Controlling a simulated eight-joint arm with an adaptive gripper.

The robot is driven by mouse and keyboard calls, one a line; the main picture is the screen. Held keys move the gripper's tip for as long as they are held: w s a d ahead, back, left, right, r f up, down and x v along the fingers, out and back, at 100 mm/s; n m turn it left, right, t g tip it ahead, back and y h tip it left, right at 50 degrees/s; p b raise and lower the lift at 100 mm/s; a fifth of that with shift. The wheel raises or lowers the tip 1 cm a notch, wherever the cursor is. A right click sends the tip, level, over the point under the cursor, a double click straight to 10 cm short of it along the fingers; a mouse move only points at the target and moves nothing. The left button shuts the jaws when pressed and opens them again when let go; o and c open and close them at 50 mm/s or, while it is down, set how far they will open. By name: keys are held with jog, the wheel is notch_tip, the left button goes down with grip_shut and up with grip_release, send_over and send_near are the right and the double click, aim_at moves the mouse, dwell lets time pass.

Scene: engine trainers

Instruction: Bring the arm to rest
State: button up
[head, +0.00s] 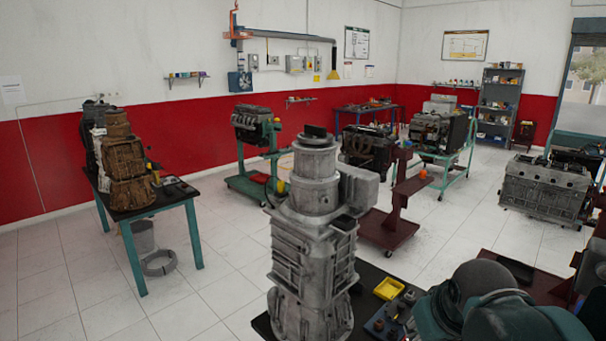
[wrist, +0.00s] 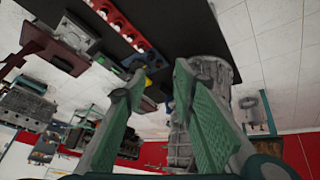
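My gripper (wrist: 158,78) shows in the wrist view with its two green-and-grey fingers apart. Nothing is held between them. The wrist picture is upside down, with the floor and dark tabletop at the top. The grey gearbox (wrist: 180,145) shows beyond the fingers and is partly hidden by the right one. In the head view the same gearbox (head: 312,230) stands upright on a dark table. A rounded green-grey part of my arm fills the lower right of the head view; the fingers cannot be made out there.
A yellow tray (head: 389,288) and small parts lie on the dark table (head: 372,280) beside the gearbox. A red holder (wrist: 118,22) lies on the tabletop in the wrist view. Engines on stands (head: 258,130) and a teal-legged table (head: 140,215) stand farther off.

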jog(key=s+a+f+m+t+y, duration=0.1)
jog(key=s+a+f, duration=0.1)
jog(key=s+a, duration=0.2)
jog(key=shift+s+a, duration=0.15)
jog(key=shift+s, duration=0.5)
notch_tip(320, 180, down, 16)
jog(key=b, duration=1.6)
jog(key=shift+r, duration=0.15)
